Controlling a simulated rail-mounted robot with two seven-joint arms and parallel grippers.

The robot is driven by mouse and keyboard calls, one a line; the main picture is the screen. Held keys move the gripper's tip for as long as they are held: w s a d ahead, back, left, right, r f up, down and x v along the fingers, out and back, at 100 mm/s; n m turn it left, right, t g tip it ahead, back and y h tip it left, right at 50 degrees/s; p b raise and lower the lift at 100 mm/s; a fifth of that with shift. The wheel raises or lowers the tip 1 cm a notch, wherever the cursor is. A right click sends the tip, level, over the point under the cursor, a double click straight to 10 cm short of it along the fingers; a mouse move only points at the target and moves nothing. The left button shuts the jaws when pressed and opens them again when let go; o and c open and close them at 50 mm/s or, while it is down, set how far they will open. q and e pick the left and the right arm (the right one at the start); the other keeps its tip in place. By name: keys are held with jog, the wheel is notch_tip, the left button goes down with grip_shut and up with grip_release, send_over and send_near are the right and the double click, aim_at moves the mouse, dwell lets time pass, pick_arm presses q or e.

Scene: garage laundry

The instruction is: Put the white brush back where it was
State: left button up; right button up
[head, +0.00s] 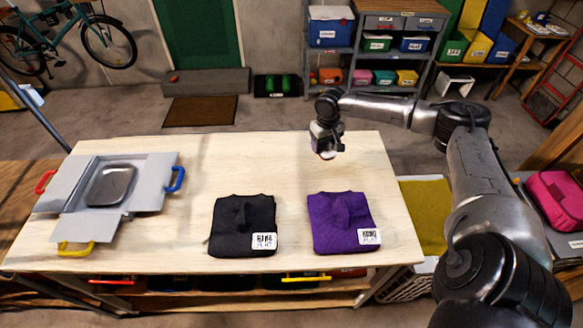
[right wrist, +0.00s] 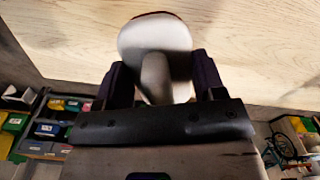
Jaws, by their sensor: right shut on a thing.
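My right gripper (head: 327,146) is above the far right part of the wooden table (head: 180,240), pointing down. In the right wrist view its two dark fingers (right wrist: 160,78) are shut on the white brush (right wrist: 155,38), on its pale grip. The brush has a broad rounded white body with a thin reddish-brown edge at its far side. In the head view only a small pale and orange bit of the brush (head: 327,155) shows under the gripper. I cannot tell whether it touches the tabletop. My left gripper is not in view.
A folded black garment (head: 228,235) and a folded purple garment (head: 330,232), both with white labels, lie on the table. A grey folding board (head: 148,190) with coloured handles and a metal plate (head: 110,184) is at the left. The tabletop's middle and back are bare.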

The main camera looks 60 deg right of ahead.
jog(key=b, duration=0.2)
send_over(292, 169)
notch_tip(292, 169, down, 6)
jog(key=shift+w+a+f, duration=0.1)
jog(key=shift+f, duration=0.15)
jog(key=shift+f+b, duration=0.3)
jog(key=shift+f, duration=1.7)
jog(key=o, duration=0.4)
jog(key=shift+f, duration=0.15)
jog(key=o, duration=0.5)
jog(key=shift+c, duration=0.2)
notch_tip(292, 169, up, 12)
jog(key=p, duration=0.2)
